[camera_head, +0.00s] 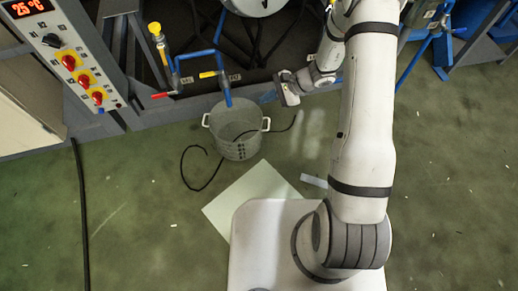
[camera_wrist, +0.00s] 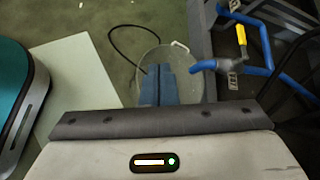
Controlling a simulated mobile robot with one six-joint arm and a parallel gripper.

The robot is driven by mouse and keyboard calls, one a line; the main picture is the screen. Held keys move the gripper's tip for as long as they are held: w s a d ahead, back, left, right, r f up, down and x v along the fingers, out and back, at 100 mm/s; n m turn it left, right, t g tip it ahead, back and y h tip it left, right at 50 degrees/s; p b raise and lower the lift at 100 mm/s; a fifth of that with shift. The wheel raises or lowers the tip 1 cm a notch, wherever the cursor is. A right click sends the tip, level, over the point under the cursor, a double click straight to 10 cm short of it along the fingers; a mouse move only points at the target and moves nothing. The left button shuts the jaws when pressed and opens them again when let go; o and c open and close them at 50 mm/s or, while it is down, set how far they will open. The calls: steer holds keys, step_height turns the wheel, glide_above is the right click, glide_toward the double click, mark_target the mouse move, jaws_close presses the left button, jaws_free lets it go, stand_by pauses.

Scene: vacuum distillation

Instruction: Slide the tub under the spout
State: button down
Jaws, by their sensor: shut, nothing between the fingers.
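The grey round tub (camera_head: 238,148), with a light handle on each side, stands on the floor. It also shows in the wrist view (camera_wrist: 181,60), partly hidden behind my fingers. The spout (camera_head: 228,98) is the down-pointing end of a blue pipe. In the head view its tip overlaps the tub's far rim, and in the wrist view the spout (camera_wrist: 203,66) reaches over the tub's right side. My gripper (camera_head: 268,97) is to the right of the tub in the head view. In the wrist view its blue-grey fingers (camera_wrist: 158,72) are shut and empty, in front of the tub. Contact with the tub cannot be told.
A black cable loops on the floor around the tub. A pale sheet (camera_head: 250,196) lies in front of it. The blue pipework has a yellow valve handle (camera_head: 209,74) and a red one (camera_head: 162,95). A control panel (camera_head: 65,50) stands at left.

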step_height(320, 180, down, 19)
steer(key=w+d+m+t+p, duration=0.1)
steer(key=w+m+t+p, duration=0.2)
steer(key=m, duration=0.5)
steer(key=s+d+f+m+t+h+p, duration=0.1)
steer(key=s+d+f+m+h, duration=0.2)
steer(key=f, duration=0.5)
steer(key=s+d+f+m+t, duration=0.1)
steer(key=s+f+m+t, duration=0.15)
steer(key=s+f, duration=0.5)
steer(key=shift+g, duration=0.45)
steer(key=b+x, duration=0.1)
steer(key=x, duration=0.2)
steer(key=b+x, duration=0.1)
steer(key=x, duration=0.3)
steer(key=d+b+x, duration=0.1)
steer(key=x, duration=0.3)
steer(key=shift+w+f, duration=0.35)
steer(key=shift+w, duration=0.05)
steer(key=w+a, duration=0.2)
steer(key=shift+w+a, duration=0.1)
steer(key=shift+a, duration=0.2)
steer(key=shift+w+a+r, duration=0.15)
steer(key=shift+w+a, duration=0.1)
